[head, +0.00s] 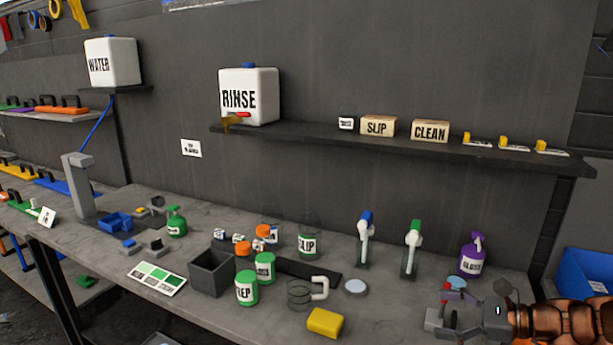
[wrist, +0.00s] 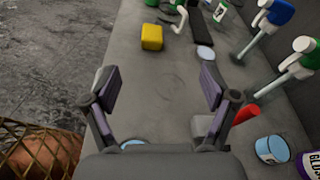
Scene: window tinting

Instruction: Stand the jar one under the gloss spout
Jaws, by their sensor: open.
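A purple bottle marked GLOSS (head: 471,263), with a pump head and spout, stands at the right end of the bench; its edge shows in the wrist view (wrist: 310,165). A small jar with a light blue top (wrist: 272,149) stands beside it, partly hidden behind my gripper in the head view; I cannot read its label, so I cannot tell if it is jar one. My gripper (wrist: 160,88) is open and empty above bare bench, left of that jar in the wrist view. It shows at the lower right of the head view (head: 440,308).
A red piece (wrist: 245,113) lies near the right finger. Bench between the fingers is clear.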

